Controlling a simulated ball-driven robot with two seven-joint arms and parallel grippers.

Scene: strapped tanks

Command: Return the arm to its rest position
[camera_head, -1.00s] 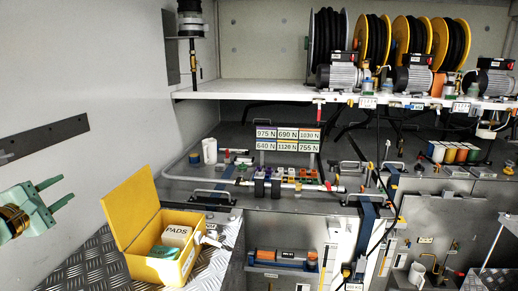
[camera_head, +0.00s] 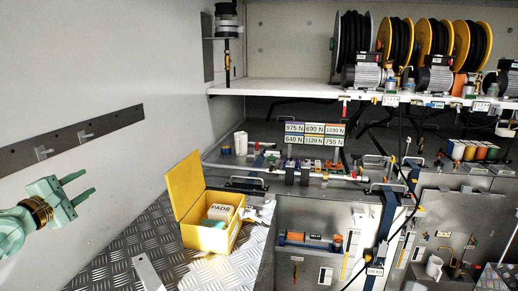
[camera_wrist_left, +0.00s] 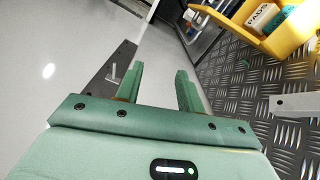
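My left gripper (camera_head: 84,190) is in the left of the head view, in front of the bare grey wall. Its two green fingers are apart with nothing between them. In the left wrist view the open fingers (camera_wrist_left: 160,88) point towards the wall and a dark rail, and the space between them is empty. My right gripper is not in either view.
A dark rail with hooks (camera_head: 70,138) runs along the left wall. An open yellow box (camera_head: 208,237) with a pads pack stands on the tread-plate surface (camera_head: 185,262), right of my gripper. A shelf (camera_head: 290,92) carries hose reels and pumps. A grey strip (camera_head: 148,272) lies in front.

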